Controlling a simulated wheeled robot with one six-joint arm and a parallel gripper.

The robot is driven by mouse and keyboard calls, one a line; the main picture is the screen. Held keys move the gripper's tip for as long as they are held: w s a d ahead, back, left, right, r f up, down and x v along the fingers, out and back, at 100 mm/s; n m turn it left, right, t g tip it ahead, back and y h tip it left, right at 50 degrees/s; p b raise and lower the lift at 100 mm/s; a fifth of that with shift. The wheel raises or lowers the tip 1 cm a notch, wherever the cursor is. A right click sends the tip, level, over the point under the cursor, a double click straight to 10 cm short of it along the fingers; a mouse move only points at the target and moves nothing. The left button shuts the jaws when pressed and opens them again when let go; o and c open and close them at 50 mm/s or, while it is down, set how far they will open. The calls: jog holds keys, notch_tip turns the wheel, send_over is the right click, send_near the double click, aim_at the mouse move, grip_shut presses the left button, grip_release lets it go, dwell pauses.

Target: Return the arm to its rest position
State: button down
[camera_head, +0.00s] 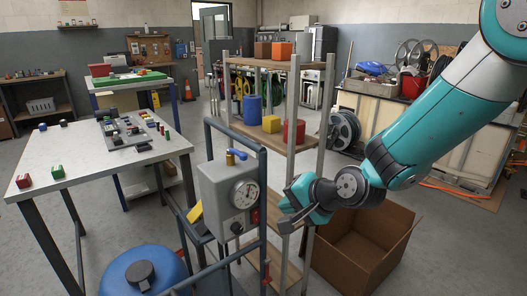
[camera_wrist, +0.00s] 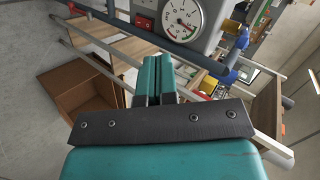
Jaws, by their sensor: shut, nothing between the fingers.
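My teal arm (camera_head: 440,125) reaches in from the upper right of the head view. My gripper (camera_head: 291,213) is at its lower end, just right of a grey box with a round gauge (camera_head: 244,194). A gap to the box cannot be judged. In the wrist view the two teal fingers of my gripper (camera_wrist: 156,68) lie together, shut and empty. They point toward the gauge box (camera_wrist: 182,22), which shows a red switch beside the dial. The fingertips are partly unclear against the background.
The box hangs on a blue-grey pipe frame (camera_head: 264,190) with a blue tank (camera_head: 150,272) below left. A wooden shelf (camera_head: 285,65) with coloured blocks stands behind. An open cardboard box (camera_head: 345,255) is under my arm. A workbench (camera_head: 95,155) is at left.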

jog(key=s+d+r+n+g+h+p, duration=0.1)
jog(key=s+r+n, duration=0.3)
jog(key=s, duration=0.5)
jog(key=s+d+r+n+g+h+p, duration=0.1)
jog(key=s+d+r+n+g+p, duration=0.1)
jog(key=s, duration=0.6)
jog(key=s+d+r+n+g+h+p, duration=0.1)
jog(key=s+d+r+n+g+p, duration=0.1)
jog(key=s+d+r+n+g, duration=0.2)
jog(key=s+r+n, duration=0.3)
jog(key=s+r, duration=0.2)
jog(key=shift+s+r+n, duration=0.3)
jog(key=shift+r, duration=0.1)
jog(key=shift+d, duration=0.1)
